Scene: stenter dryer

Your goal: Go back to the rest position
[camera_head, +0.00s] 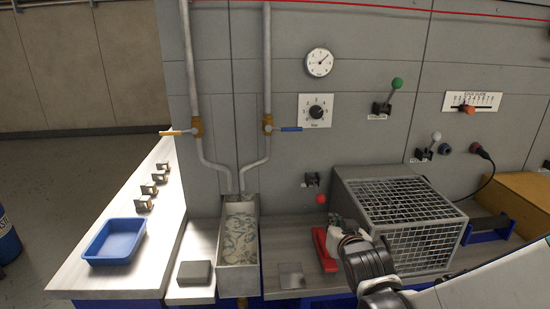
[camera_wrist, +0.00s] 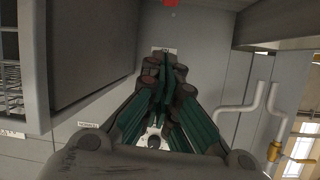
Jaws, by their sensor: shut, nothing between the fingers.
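My gripper (camera_head: 340,228) is in front of the grey machine panel (camera_head: 300,150), just left of the wire-mesh box (camera_head: 410,215). My arm reaches to it from the lower right. In the wrist view the dark green fingers of my gripper (camera_wrist: 164,62) lie together, with nothing between them. They point at the grey panel, near a small label. A red knob (camera_wrist: 170,3) shows at the top edge of that view. The same wall carries a lever with a red knob (camera_head: 320,198), above and left of my gripper in the head view.
A red object (camera_head: 322,250) lies on the bench beside my gripper, partly hidden. A narrow metal trough (camera_head: 238,278) stands under two pipes. A blue tray (camera_head: 115,240) sits on the left counter. A green-knobbed lever (camera_head: 397,84) and dials stick out of the panel. Open floor lies far left.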

